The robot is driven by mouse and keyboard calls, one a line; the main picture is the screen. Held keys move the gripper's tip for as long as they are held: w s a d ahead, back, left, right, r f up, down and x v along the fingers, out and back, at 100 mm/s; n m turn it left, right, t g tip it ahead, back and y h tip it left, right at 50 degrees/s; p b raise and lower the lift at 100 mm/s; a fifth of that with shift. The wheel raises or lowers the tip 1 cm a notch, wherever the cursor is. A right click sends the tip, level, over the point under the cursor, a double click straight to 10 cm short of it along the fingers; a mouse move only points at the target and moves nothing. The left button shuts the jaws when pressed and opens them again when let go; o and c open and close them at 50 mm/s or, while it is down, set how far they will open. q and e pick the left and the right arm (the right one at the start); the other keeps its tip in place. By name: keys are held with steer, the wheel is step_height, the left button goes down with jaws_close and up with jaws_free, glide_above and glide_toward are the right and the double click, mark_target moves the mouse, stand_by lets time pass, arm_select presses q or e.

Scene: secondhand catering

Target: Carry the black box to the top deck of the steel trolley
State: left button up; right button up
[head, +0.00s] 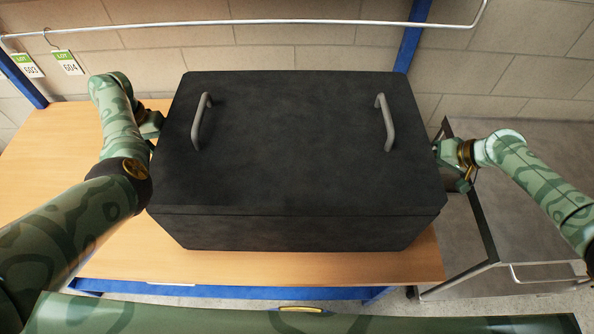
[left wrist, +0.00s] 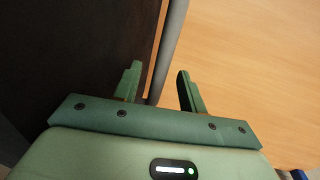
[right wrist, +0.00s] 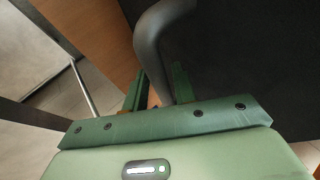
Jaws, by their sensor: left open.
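The large black box (head: 300,150) sits level on the wooden table, with two grey handles (head: 203,122) (head: 386,124) showing on its top. My left gripper (head: 152,128) is at its left side. In the left wrist view, the open fingers (left wrist: 158,88) stand either side of a grey bar (left wrist: 170,50) beside the dark box wall. My right gripper (head: 445,165) is at the box's right side. In the right wrist view, a curved grey handle (right wrist: 150,45) passes between its fingers (right wrist: 158,88); whether they grip it is unclear. The steel trolley (head: 550,150) stands right of the table.
The wooden table (head: 50,170) has bare room left of the box. Blue uprights (head: 408,45) and a white rail (head: 260,22) with hanging lot tags (head: 66,62) stand behind, before a block wall. The visible trolley top looks empty, partly behind my right arm.

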arm_select(q)
steer(key=shift+f, duration=0.1)
steer(key=c, duration=0.6)
arm_select(e)
jaws_close()
arm_select(q)
jaws_close()
stand_by(0.5)
steer(key=shift+w+r, duration=0.1)
steer(key=shift+r, duration=0.15)
arm_select(e)
steer(key=shift+w+r, duration=0.15)
